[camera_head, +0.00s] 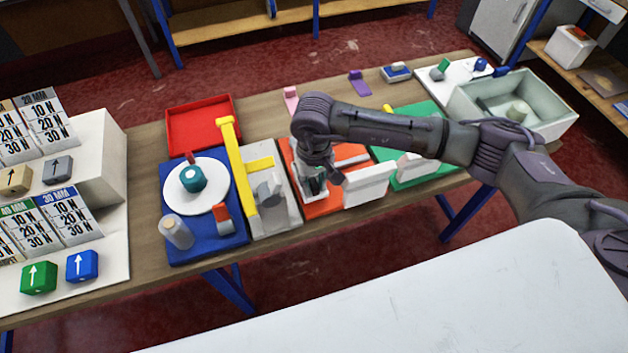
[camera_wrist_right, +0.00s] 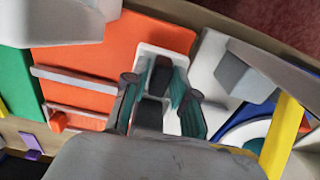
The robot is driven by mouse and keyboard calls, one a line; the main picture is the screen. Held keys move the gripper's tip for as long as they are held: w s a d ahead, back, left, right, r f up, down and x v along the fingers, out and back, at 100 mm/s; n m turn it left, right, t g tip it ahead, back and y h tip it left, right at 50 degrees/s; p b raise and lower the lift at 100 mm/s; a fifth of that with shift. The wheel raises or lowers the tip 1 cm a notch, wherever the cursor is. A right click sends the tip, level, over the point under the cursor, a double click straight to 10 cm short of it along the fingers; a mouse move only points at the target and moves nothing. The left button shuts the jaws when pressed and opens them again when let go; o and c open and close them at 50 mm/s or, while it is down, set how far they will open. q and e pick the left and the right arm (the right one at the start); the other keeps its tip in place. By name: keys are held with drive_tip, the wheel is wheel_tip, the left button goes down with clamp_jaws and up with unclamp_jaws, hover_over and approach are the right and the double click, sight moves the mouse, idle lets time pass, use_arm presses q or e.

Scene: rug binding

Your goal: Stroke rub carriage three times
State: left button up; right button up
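The orange station (camera_head: 350,154) stands mid-table in the head view, and its orange board (camera_wrist_right: 110,50) fills the upper left of the right wrist view. A white-rimmed carriage (camera_wrist_right: 180,39) with a dark block (camera_wrist_right: 149,114) sits at its end. My right gripper (camera_head: 314,184) is low over this end in the head view. In the wrist view, the right gripper's fingers (camera_wrist_right: 158,102) are spread on either side of the dark block, with a gap seen on the right side. Contact on the left side is unclear. The left gripper is not in view.
A grey station with a yellow arm (camera_head: 240,170) stands left of the orange one, then a blue base (camera_head: 205,248) with a white disc. A green station (camera_head: 425,115) and a grey-green basin (camera_head: 465,105) are to the right. A red tray (camera_head: 203,145) lies behind.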

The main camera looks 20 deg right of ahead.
clamp_jaws()
drive_tip(key=d+b, duration=0.2)
drive_tip(key=d, duration=0.2)
drive_tip(key=d+b, duration=0.2)
drive_tip(key=d, duration=0.2)
drive_tip(key=d+b, duration=0.2)
drive_tip(key=d, duration=0.2)
drive_tip(key=shift+w+d+f+b, duration=0.2)
drive_tip(key=shift+w+d+b, duration=0.05)
drive_tip(key=shift+d+b, duration=0.1)
drive_tip(key=shift+d+r, duration=0.1)
drive_tip(key=shift+d, duration=0.2)
drive_tip(key=shift+r, duration=0.2)
drive_tip(key=shift+o, duration=2.3)
unclamp_jaws()
drive_tip(key=shift+d, duration=0.15)
